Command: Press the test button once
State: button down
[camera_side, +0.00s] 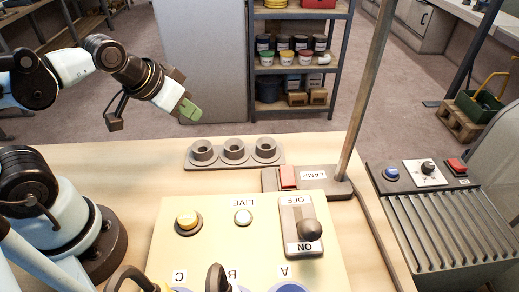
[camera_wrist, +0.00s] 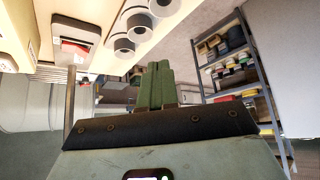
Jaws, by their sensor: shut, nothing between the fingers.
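The pale yellow panel (camera_side: 215,250) lies on the bench in the side view. A round yellow button (camera_side: 188,221) in a dark collar sits at its left; no "test" label is readable. A small pale round light or button (camera_side: 243,217) marked LIVE is right of it. A lever switch (camera_side: 303,228) marked OFF and ON is at the panel's right, its knob towards ON. My gripper (camera_side: 190,111) has green fingers, shut and empty, held in the air well above and behind the panel. The fingers also show shut in the wrist view (camera_wrist: 155,86).
Three grey cups in a holder (camera_side: 234,151) stand behind the panel. A red switch on the LAMP base (camera_side: 318,182) and its pole (camera_side: 368,90) stand at the right. Connectors (camera_side: 218,278) crowd the panel's near edge. A ribbed unit (camera_side: 440,225) with blue and red buttons stands far right.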

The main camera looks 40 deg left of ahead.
dwell(0.4)
notch_tip(320, 180, up, 7)
jog(key=n+g+h, duration=0.7)
jog(key=g+h, duration=0.2)
send_over(182, 213)
jog(key=shift+d+f, duration=0.1)
jog(key=shift+f, duration=4.45)
jog(key=shift+f, duration=0.1)
jog(key=shift+f, duration=0.3)
